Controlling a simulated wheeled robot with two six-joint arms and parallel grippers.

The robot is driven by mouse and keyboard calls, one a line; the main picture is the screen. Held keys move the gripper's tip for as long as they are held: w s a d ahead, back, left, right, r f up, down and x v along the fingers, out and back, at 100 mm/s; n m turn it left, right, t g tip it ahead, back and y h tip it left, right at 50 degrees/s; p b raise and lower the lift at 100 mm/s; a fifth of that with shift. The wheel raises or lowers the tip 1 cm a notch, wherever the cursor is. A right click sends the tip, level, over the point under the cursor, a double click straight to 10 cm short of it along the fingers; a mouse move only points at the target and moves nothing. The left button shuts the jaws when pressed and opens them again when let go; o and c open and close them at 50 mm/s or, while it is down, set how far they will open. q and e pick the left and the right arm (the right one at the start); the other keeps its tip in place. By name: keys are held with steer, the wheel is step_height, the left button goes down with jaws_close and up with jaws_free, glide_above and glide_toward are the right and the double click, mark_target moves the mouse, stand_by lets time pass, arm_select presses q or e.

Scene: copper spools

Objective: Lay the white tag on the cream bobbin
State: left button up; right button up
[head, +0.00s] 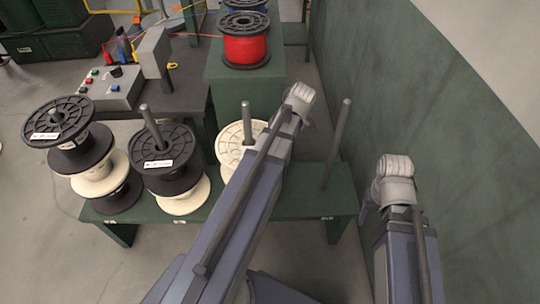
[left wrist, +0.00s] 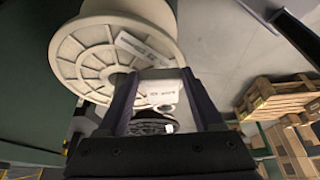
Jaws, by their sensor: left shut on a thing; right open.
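The white tag (left wrist: 160,89) is between the fingers of my left gripper (left wrist: 161,96), which is shut on it. The cream bobbin (left wrist: 78,62) fills the upper left of the left wrist view, just beyond the tag. Whether the tag touches it, I cannot tell. A white label strip (left wrist: 135,46) shows on its spoked face. In the head view a cream bobbin (head: 230,143) sits on a peg of the green bench, partly covered by my left arm. My left gripper is hidden there. My right arm shows at the right, but its fingers are not seen.
Black and cream spools (head: 58,122) (head: 155,158) stand stacked to the left on the green bench (head: 325,203). A bare peg (head: 336,145) rises at its right. A red spool (head: 246,48) stands behind, and a control box (head: 112,88) at the back left. A green wall (head: 430,110) bounds the right.

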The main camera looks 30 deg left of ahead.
arm_select(q)
step_height(320, 180, down, 4)
steer(key=b, duration=0.3)
steer(key=shift+r, duration=0.25)
steer(key=o, duration=1.3)
steer(key=p+v, duration=1.1)
steer(key=v, duration=0.1)
steer(key=shift+d, duration=0.1)
